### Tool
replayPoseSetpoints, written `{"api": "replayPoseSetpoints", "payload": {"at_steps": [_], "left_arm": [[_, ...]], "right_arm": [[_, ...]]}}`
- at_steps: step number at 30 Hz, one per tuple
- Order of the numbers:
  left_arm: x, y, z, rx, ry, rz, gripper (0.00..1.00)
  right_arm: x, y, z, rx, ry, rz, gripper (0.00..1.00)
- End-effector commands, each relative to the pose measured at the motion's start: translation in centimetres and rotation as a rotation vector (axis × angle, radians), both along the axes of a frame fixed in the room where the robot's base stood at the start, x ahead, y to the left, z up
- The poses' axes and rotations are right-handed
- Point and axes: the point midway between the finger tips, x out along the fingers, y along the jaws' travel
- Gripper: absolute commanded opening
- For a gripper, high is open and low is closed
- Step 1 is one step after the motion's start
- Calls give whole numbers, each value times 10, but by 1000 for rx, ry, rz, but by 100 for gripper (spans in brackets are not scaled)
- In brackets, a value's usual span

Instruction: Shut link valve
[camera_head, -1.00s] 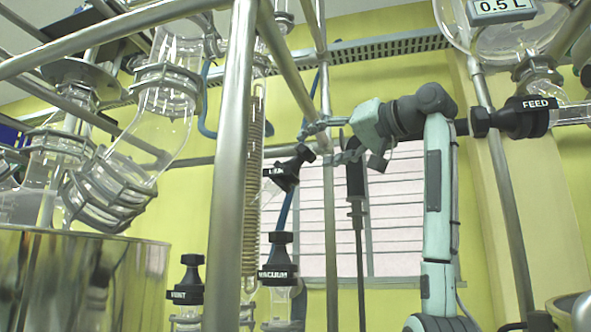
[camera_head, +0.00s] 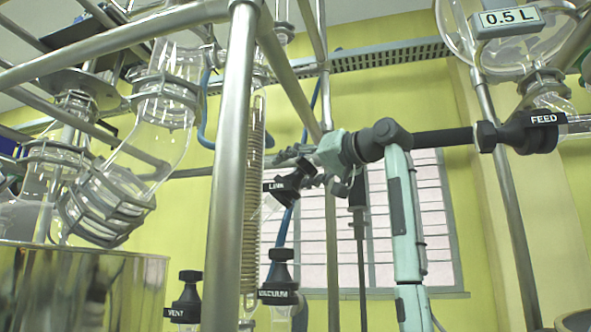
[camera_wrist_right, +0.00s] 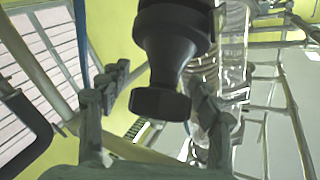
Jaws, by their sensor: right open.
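The link valve (camera_head: 277,187) is a black valve with a white LINK label, mounted on glassware beside the coiled condenser. Its black knob points up and to the right in the head view. My right gripper (camera_head: 303,168) comes in from the right with its fingers around or beside the knob. In the right wrist view the valve knob (camera_wrist_right: 163,103) sits between the two spread fingers of the open gripper (camera_wrist_right: 160,80). I cannot tell whether either finger touches it. My left gripper is not in view.
A steel frame post (camera_head: 232,150) stands left of the valve. The vacuum valve (camera_head: 279,285) and vent valve (camera_head: 185,300) are below. The feed valve (camera_head: 530,130) is at the right, near my arm. A thin dark rod (camera_head: 360,240) hangs below my gripper.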

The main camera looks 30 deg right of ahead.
Motion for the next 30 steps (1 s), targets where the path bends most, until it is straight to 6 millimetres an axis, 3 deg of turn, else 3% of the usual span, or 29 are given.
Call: {"api": "replayPoseSetpoints", "payload": {"at_steps": [3,16,30], "left_arm": [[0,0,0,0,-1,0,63],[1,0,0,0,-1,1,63],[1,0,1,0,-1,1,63]], "right_arm": [[0,0,0,0,0,0,62],[0,0,0,0,0,-1,10],[0,-1,0,8,7,-11,6]]}}
